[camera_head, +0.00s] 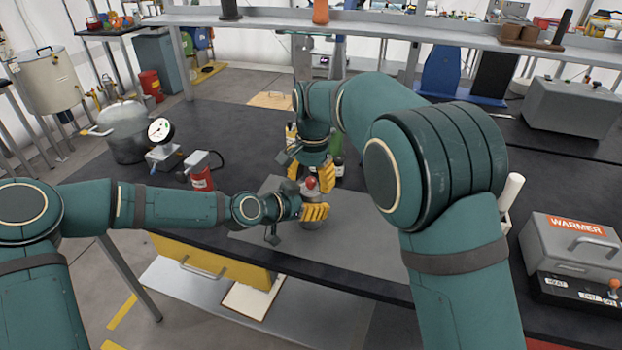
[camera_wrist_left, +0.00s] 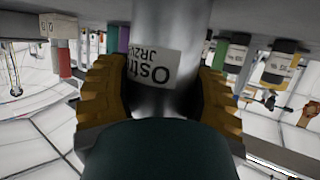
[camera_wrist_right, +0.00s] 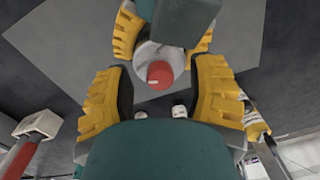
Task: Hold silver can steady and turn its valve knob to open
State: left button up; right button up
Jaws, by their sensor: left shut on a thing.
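The silver can (camera_wrist_left: 175,30) stands upright on the grey mat (camera_head: 268,236); the left wrist view shows its metal side and a white label (camera_wrist_left: 152,68). My left gripper (camera_head: 314,212) is shut on the can's side, with one yellow finger on each side in the left wrist view (camera_wrist_left: 163,85). The red valve knob (camera_head: 311,183) tops the can and also shows in the right wrist view (camera_wrist_right: 159,75). My right gripper (camera_wrist_right: 157,70) points down over the can, open, its fingers on both sides of the knob with gaps. The can is mostly hidden in the head view.
Bottles (camera_head: 338,166) stand close behind the can. A red canister (camera_head: 200,175) and a pressure gauge (camera_head: 160,131) stand left on the dark table. A grey warmer box (camera_head: 575,245) is at the right. The mat beside the can is bare.

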aim_at(312, 180)
jog(key=shift+r, duration=0.1)
notch_tip(312, 180, up, 12)
jog(key=shift+d, duration=0.2)
dwell(0.3)
jog(key=shift+s, duration=0.1)
pick_arm(q)
jog(key=o, duration=1.4)
jog(key=shift+r, duration=0.1)
jog(key=v, duration=1.2)
